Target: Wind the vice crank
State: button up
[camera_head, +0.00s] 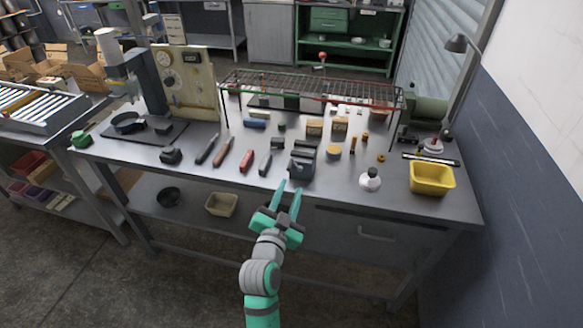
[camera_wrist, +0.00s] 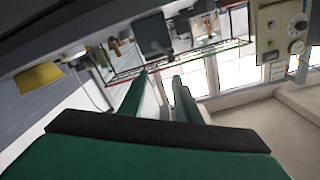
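A dark grey vice (camera_head: 303,158) stands near the front edge of the workbench (camera_head: 390,195), about mid-length, in the head view. A dark grey block that looks like the vice (camera_wrist: 153,33) shows at the top of the tilted wrist view. Its crank is too small to make out for sure in either view. My gripper (camera_head: 290,188) is just in front of the bench edge, below and slightly left of the vice in the head view, with its fingers pointing towards it. The two green fingers (camera_wrist: 160,78) are apart with nothing between them. I see no contact with the vice.
A wire rack (camera_head: 310,88) spans the back of the bench. Several hand tools, including a red-handled one (camera_head: 247,160), lie left of the vice. A white-capped bottle (camera_head: 370,179) and a yellow bin (camera_head: 432,178) stand to the right. Floor in front is clear.

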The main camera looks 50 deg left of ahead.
aim_at(289, 166)
jog(key=w+a+n, duration=0.4)
jog(key=w+a, duration=0.1)
jog(key=w+a+n, duration=0.2)
jog(key=a, duration=0.1)
jog(key=shift+w+a+f+n, duration=0.15)
jog(key=shift+f+n, duration=0.15)
jog(key=shift+f, duration=0.1)
dwell(0.4)
grip_shut()
